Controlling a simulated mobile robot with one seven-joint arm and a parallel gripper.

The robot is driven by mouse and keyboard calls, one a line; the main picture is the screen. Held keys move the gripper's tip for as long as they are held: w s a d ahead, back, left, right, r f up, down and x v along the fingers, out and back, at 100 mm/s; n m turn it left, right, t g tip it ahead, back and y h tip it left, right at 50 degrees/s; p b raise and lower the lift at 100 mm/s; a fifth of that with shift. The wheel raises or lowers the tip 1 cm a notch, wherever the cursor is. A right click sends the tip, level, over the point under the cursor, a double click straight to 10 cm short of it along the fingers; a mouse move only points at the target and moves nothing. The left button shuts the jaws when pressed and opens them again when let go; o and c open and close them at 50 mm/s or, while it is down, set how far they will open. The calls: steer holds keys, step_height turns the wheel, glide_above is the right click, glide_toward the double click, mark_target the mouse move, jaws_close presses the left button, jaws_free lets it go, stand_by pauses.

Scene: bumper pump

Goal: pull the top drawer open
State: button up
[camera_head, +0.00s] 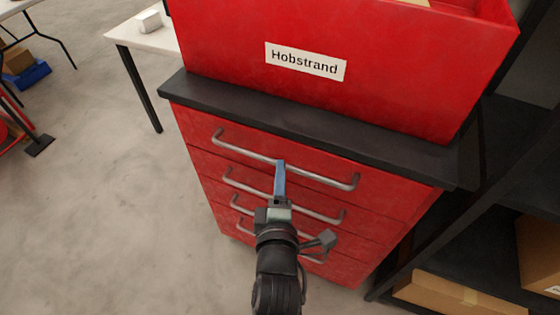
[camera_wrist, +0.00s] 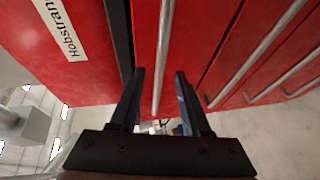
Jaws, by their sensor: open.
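The red cabinet's top drawer (camera_head: 385,197) sits just under the dark worktop and looks shut, flush with the drawers below. Its long grey bar handle (camera_head: 325,179) runs across the front. My gripper (camera_head: 280,165) is at the middle of this handle, with the blue-grey fingers pointing at the drawer front. In the wrist view, my gripper (camera_wrist: 159,74) is open, and the handle (camera_wrist: 164,45) runs between its two dark fingers with a gap on each side. The top drawer front (camera_wrist: 200,35) lies behind it. Contact with the handle is not visible.
Lower drawers with similar handles (camera_head: 330,215) lie close under my gripper. A red bin labelled "Hobstrand" (camera_head: 220,45) stands on the worktop (camera_head: 185,85). A dark shelf with a cardboard box (camera_head: 450,295) is at the right.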

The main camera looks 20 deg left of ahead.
steer(key=shift+x, duration=2.45)
jaws_close()
